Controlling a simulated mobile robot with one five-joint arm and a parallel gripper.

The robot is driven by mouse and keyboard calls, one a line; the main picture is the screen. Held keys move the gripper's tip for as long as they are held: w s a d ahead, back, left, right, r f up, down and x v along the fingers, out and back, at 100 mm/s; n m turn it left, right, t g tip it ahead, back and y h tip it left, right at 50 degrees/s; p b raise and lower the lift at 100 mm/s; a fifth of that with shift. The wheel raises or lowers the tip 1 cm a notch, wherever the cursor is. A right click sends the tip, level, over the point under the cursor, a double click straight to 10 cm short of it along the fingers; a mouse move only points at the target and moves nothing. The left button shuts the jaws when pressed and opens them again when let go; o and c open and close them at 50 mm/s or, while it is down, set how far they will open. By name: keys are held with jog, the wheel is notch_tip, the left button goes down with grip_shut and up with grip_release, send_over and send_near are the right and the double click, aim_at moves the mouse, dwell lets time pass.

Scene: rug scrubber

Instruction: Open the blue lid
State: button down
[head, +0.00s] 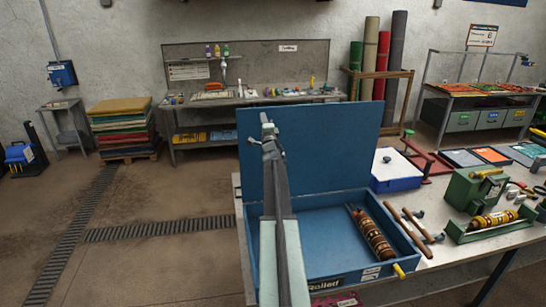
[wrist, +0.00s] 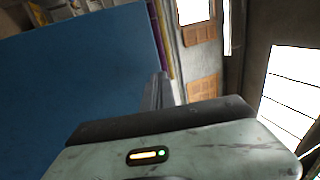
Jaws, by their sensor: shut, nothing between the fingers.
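The blue lid (head: 335,150) stands raised, close to upright, at the back of the blue box (head: 398,268) in the head view. The box is open and its inside shows. My gripper (head: 268,135) is shut and empty, in front of the lid's left part, near its upper edge. I cannot tell whether it touches the lid. In the wrist view the lid (wrist: 75,95) fills the left side, and my gripper's fingers (wrist: 158,90) are beside its right edge. My arm hides part of the lid and the box's left part.
A brown-banded roller (head: 373,235) lies in the box. Wooden-handled tools (head: 408,228) lie at its right edge. A white and blue box (head: 396,170) and a green machine (head: 472,192) stand to the right on the bench. The floor left of the bench is clear.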

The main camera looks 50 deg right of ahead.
jog(key=s+a, duration=0.9)
jog(key=s, duration=0.1)
jog(key=shift+s+a, duration=0.15)
jog(key=shift+a, duration=0.1)
